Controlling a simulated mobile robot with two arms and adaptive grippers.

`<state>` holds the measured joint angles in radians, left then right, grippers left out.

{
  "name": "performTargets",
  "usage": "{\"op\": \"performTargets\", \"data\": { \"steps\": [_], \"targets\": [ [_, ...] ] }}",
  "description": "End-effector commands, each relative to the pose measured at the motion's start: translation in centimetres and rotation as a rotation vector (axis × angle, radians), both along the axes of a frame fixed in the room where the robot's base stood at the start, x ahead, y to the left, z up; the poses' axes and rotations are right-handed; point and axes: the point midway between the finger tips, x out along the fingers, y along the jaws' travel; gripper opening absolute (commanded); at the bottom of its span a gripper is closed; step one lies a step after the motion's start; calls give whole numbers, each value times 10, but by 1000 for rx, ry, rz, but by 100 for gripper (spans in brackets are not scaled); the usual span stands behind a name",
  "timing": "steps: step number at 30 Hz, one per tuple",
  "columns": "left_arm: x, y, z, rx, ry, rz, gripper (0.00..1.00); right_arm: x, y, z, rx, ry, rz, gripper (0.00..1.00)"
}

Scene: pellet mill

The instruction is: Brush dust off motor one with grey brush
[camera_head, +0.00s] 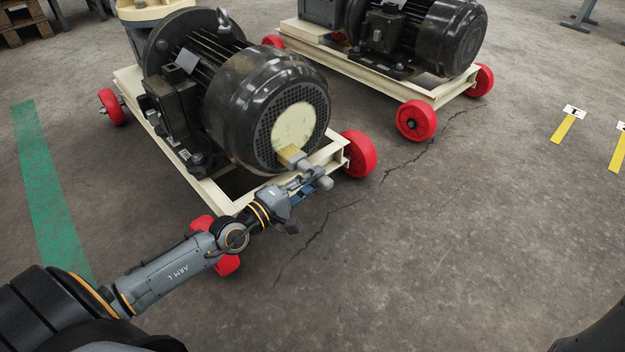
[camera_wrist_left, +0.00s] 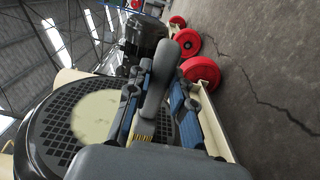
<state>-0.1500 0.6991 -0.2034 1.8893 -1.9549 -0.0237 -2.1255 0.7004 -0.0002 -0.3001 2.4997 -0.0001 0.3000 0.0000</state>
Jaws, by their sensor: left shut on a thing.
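A black motor (camera_head: 247,100) lies on a cream wheeled frame in the head view, its round grille end facing me. A pale dust patch (camera_head: 294,126) covers part of the grille; it also shows in the left wrist view (camera_wrist_left: 93,117). My left gripper (camera_head: 308,180) is shut on the grey brush (camera_head: 304,164), just in front of the lower part of the grille. The brush's yellowish bristles (camera_head: 290,154) are at the lower edge of the patch; I cannot tell if they touch. In the left wrist view the grey handle (camera_wrist_left: 160,75) stands between the fingers. My right gripper is not seen.
The cream frame (camera_head: 222,201) has red wheels, one (camera_head: 358,154) just right of the gripper. A second black motor (camera_head: 425,35) on a similar frame stands behind right. Cracked concrete floor at the right is clear, with yellow markers (camera_head: 563,128) farther off.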

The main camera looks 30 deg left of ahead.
Motion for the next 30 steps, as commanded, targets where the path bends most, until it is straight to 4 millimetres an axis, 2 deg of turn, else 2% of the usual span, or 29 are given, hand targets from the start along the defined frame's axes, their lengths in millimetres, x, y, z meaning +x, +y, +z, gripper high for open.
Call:
{"op": "performTargets", "data": {
  "steps": [13, 27, 30],
  "targets": [
    [0, 1, 1, 2, -4, 2, 0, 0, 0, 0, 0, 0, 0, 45],
    [-26, 11, 1, 3, -2, 3, 0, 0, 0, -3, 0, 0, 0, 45],
    [-25, 11, 2, 2, -4, 4, 0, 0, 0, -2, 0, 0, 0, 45]
  ]
}}
